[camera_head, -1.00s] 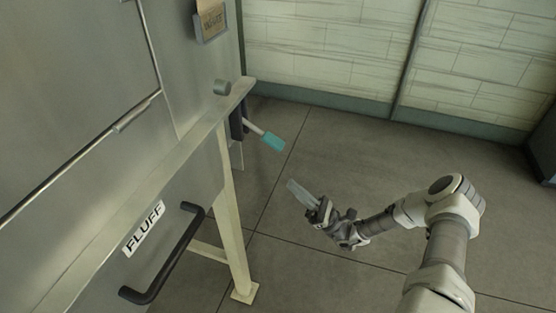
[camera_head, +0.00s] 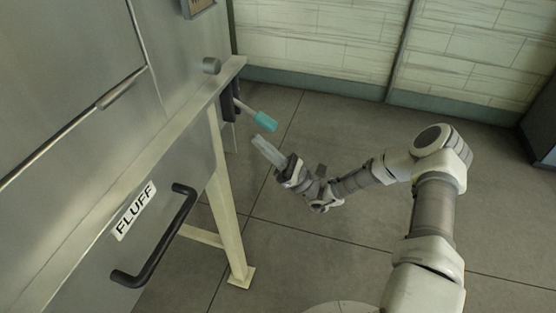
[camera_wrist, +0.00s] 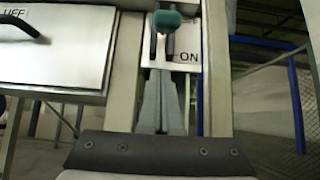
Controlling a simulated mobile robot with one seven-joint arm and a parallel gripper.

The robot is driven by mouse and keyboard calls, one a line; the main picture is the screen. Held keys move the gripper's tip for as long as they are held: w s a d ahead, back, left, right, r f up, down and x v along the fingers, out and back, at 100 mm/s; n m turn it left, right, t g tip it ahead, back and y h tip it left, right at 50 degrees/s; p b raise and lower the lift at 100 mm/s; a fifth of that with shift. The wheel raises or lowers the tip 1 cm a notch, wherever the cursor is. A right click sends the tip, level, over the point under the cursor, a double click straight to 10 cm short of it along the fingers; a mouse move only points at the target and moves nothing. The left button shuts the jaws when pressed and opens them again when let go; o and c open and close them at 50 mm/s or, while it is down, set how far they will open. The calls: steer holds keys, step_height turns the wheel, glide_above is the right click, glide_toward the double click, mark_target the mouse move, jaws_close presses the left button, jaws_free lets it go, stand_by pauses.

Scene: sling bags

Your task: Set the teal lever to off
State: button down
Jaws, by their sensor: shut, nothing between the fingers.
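The teal lever (camera_head: 264,121) sticks out on a light rod from a dark mount on the side of the metal cabinet. In the wrist view its teal grip (camera_wrist: 167,20) is at the top centre, in front of a white plate (camera_wrist: 187,50) that reads ON below and to the right of the grip. My gripper (camera_head: 258,143) is shut and empty. In the head view its fingertips are just below the teal grip, with a small gap visible. In the wrist view the shut fingers (camera_wrist: 161,82) point up toward the lever.
The metal cabinet (camera_head: 75,120) fills the left, with a drawer labelled FLUFF (camera_head: 135,211) and a black handle (camera_head: 158,245). A cream leg (camera_head: 228,205) stands below the lever. Grey floor (camera_head: 340,145) is open to the right, before a tiled wall (camera_head: 310,40).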

steer(key=shift+s+d+r, duration=0.2)
steer(key=shift+d+r, duration=0.35)
steer(key=shift+r, duration=0.25)
steer(key=shift+s+d+r, duration=0.15)
steer(key=shift+d+r, duration=0.35)
steer(key=shift+r, duration=0.25)
steer(key=shift+r, duration=0.15)
steer(key=shift+s+d+r+h+p, duration=0.1)
steer(key=shift+d+r+h+p, duration=0.2)
steer(key=shift+p, duration=0.45)
steer(key=shift+d+r+h+p, duration=0.15)
steer(key=shift+r+h+p, duration=0.15)
steer(key=shift+p, duration=0.45)
step_height(320, 180, up, 12)
steer(key=d+g+h+p, duration=0.1)
steer(key=g+h+p, duration=0.2)
steer(key=h+p, duration=0.6)
steer(key=shift+s+d+g+p, duration=0.4)
steer(key=shift+p, duration=6.9)
steer(key=shift+w+a+r, duration=0.1)
steer(key=shift+r, duration=0.1)
